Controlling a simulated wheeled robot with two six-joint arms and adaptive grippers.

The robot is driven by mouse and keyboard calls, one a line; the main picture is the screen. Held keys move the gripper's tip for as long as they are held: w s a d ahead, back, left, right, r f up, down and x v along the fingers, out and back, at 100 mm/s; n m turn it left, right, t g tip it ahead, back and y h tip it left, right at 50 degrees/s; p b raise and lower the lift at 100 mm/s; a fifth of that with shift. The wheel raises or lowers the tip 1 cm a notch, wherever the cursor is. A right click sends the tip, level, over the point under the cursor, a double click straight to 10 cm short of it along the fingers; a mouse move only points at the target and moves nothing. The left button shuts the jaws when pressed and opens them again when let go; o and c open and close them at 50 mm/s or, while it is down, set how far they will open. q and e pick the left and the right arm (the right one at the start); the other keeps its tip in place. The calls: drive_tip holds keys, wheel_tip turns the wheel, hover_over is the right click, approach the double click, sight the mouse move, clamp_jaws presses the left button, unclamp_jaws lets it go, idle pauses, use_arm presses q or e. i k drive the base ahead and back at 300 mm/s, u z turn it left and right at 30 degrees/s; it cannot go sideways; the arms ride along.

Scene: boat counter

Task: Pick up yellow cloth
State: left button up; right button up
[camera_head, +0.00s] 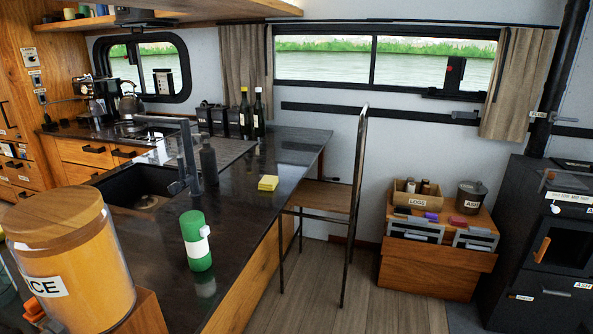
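The yellow cloth (268,183) lies as a small folded stack on the dark counter (262,158), near its right edge. The surface around it is clear. Neither of my grippers shows in the head view, so I cannot see where they are relative to the cloth.
A green bottle with a white band (196,241) stands on the counter in front of the cloth. The black tap (188,155) and sink (130,190) are to the left. A large jar with a wooden lid (70,265) fills the near left. A chair (325,195) stands right of the counter.

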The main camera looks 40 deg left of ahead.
sight(269, 183)
drive_tip(key=i, duration=1.8)
drive_tip(key=u, duration=2.15)
drive_tip(key=i, duration=0.8)
drive_tip(key=z, duration=0.95)
